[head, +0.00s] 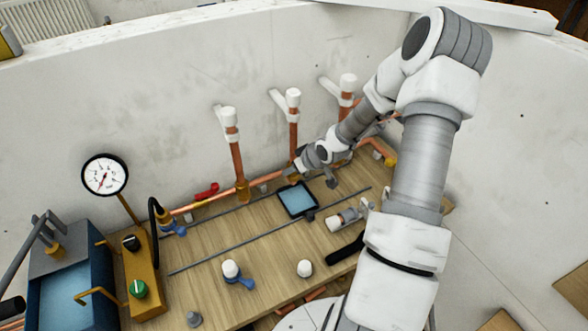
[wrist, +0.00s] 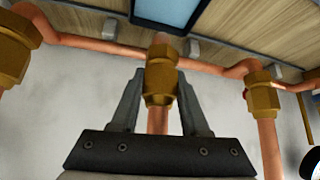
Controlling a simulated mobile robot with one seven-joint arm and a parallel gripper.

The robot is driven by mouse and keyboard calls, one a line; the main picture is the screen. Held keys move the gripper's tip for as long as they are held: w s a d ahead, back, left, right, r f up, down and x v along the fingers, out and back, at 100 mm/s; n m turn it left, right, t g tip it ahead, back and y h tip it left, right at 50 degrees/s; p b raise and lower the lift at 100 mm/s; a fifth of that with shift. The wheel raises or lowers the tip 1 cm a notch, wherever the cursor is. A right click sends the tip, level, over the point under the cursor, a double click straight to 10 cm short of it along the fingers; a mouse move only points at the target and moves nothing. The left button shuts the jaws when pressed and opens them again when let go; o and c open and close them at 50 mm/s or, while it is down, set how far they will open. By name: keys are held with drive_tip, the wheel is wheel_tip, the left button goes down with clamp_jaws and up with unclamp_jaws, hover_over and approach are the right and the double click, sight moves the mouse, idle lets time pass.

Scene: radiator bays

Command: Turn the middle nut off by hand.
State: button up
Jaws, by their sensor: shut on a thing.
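The middle nut (wrist: 161,78) is a brass hex fitting at the foot of the middle copper riser, and it fills the centre of the wrist view. My gripper (wrist: 160,84) has one grey finger on each side of it and is shut on it. In the head view my gripper (head: 291,168) reaches the foot of the middle pipe (head: 294,135) from the right and mostly hides the nut there. The pipe stands upright with a white cap. Whether the nut's thread is loose cannot be told.
Brass nuts stand on both sides, at the left riser (head: 242,190) and the other side (wrist: 12,52) in the wrist view. A dark-framed tablet (head: 297,200) lies in front. A gauge (head: 105,174), red lever (head: 206,191) and loose valve parts (head: 231,269) lie around the wooden bench.

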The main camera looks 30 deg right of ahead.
drive_tip(key=shift+s+n+y+p, duration=0.15)
drive_tip(key=shift+n+y+p, duration=0.3)
drive_tip(key=shift+p, duration=1.05)
drive_tip(key=shift+f, duration=0.1)
drive_tip(key=o, duration=1.2)
drive_tip(key=shift+r+p, duration=0.35)
drive_tip(key=shift+r, duration=0.1)
drive_tip(key=p+v, duration=0.5)
drive_tip(key=v, duration=0.4)
drive_tip(key=shift+s+r+p, duration=0.1)
drive_tip(key=shift+s+p, duration=0.05)
drive_tip(key=shift+p, duration=0.2)
